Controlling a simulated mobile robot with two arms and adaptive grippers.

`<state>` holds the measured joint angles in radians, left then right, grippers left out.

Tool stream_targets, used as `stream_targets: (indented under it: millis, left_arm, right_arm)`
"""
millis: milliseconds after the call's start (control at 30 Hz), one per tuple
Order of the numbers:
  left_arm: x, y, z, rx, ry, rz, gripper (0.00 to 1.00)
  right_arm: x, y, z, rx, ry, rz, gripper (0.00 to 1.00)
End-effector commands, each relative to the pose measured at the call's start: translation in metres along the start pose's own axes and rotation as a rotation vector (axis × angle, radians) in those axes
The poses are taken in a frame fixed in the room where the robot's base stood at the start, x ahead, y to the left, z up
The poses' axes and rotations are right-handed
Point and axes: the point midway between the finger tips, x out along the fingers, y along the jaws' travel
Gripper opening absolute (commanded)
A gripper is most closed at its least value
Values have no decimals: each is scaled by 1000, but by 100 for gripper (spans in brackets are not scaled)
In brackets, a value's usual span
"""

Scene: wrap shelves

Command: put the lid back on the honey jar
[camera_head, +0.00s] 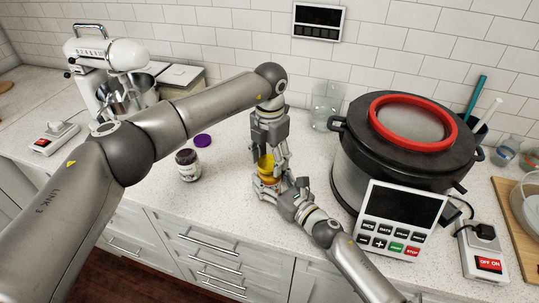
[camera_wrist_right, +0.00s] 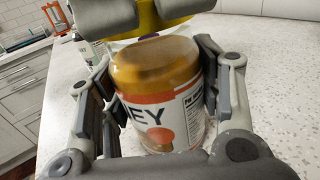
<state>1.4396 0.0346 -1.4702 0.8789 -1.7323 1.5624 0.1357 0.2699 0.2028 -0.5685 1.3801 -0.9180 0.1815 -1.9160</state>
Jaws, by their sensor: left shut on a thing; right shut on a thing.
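The honey jar (camera_head: 263,187) stands on the counter near its front edge. In the right wrist view the honey jar (camera_wrist_right: 160,95) shows amber honey and a white and orange label. My right gripper (camera_head: 282,186) is shut around the jar's body, with a finger on each side in the right wrist view (camera_wrist_right: 158,100). My left gripper (camera_head: 270,162) comes from above and is shut on the yellow lid (camera_head: 264,163), right over the jar's mouth. The lid (camera_wrist_right: 147,20) also shows between the left fingers in the right wrist view.
A dark jar (camera_head: 187,166) stands left of the honey jar, with a purple lid (camera_head: 203,140) lying behind it. A big cooker (camera_head: 357,165) with a control panel stands close on the right. A glass (camera_head: 326,104) is behind. A stand mixer (camera_head: 118,65) is at the back left.

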Motion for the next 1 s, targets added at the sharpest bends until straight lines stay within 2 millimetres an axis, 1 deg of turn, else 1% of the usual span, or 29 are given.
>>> stream_targets:
  millis: [433,1000]
  left_arm:
    - [0,0,0,0,0,0,47]
    - [11,0,0,0,-1,1,47]
  right_arm:
    - [0,0,0,0,1,-1,16]
    - [0,0,0,0,1,-1,16]
